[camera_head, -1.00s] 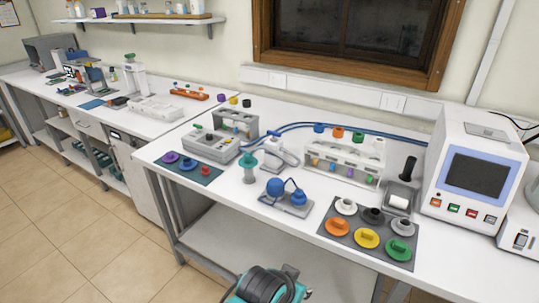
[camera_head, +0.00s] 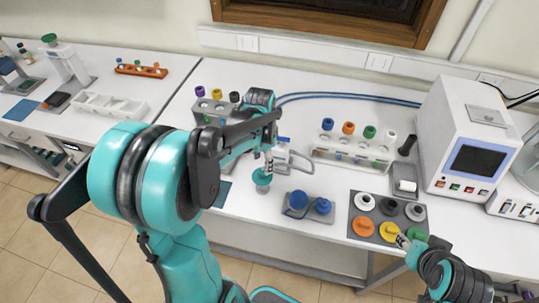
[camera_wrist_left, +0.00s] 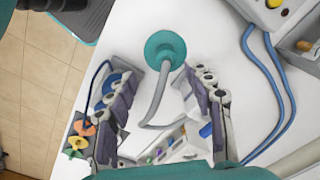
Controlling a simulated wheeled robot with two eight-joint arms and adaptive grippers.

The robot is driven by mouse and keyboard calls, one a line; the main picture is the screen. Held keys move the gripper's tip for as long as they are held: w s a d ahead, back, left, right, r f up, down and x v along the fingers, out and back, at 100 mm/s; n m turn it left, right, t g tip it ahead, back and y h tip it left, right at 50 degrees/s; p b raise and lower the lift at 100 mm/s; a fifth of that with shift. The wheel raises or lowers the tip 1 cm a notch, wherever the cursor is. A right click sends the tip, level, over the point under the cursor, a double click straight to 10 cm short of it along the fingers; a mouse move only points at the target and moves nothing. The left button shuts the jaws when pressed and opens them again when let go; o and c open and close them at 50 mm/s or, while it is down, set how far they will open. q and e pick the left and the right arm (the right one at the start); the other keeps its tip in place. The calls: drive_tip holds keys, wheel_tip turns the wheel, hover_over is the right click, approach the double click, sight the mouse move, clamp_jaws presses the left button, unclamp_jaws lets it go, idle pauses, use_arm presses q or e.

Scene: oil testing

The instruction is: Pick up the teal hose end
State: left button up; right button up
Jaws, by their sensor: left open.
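The teal hose end (camera_head: 262,177) stands on the bench left of centre. In the left wrist view it is a round teal piece (camera_wrist_left: 165,46) with a pale grey hose (camera_wrist_left: 158,98) running from it. My left gripper (camera_head: 268,161) is over it in the head view, fingers pointing down. In the left wrist view my left gripper (camera_wrist_left: 157,82) is open and empty, with the hose between its fingers and the teal piece just beyond the tips. My right gripper (camera_head: 404,241) is low at the right by the coloured pieces; its jaws are too small to read.
A dark mat (camera_head: 376,214) with several coloured round pieces lies at the right. A grey stand with blue caps (camera_head: 308,213) is right of the hose end. A clear rack (camera_head: 325,154), blue cables (camera_head: 350,98) and a white instrument (camera_head: 440,166) stand behind.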

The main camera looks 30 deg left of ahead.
sight(262, 170)
use_arm(q)
drive_tip(key=shift+w+a+f, duration=0.2)
drive_tip(key=shift+a+f, duration=0.3)
drive_tip(key=shift+a, duration=0.05)
drive_tip(key=f, duration=0.3)
drive_tip(key=f+b, duration=0.1)
drive_tip(key=f, duration=0.2)
drive_tip(key=shift+w+d+f+b, duration=0.15)
drive_tip(key=shift+w+f+b, duration=0.05)
drive_tip(key=shift+f+b, duration=0.15)
use_arm(e)
drive_tip(key=shift+a+f, duration=0.25)
drive_tip(key=shift+f, duration=0.3)
use_arm(q)
clamp_jaws()
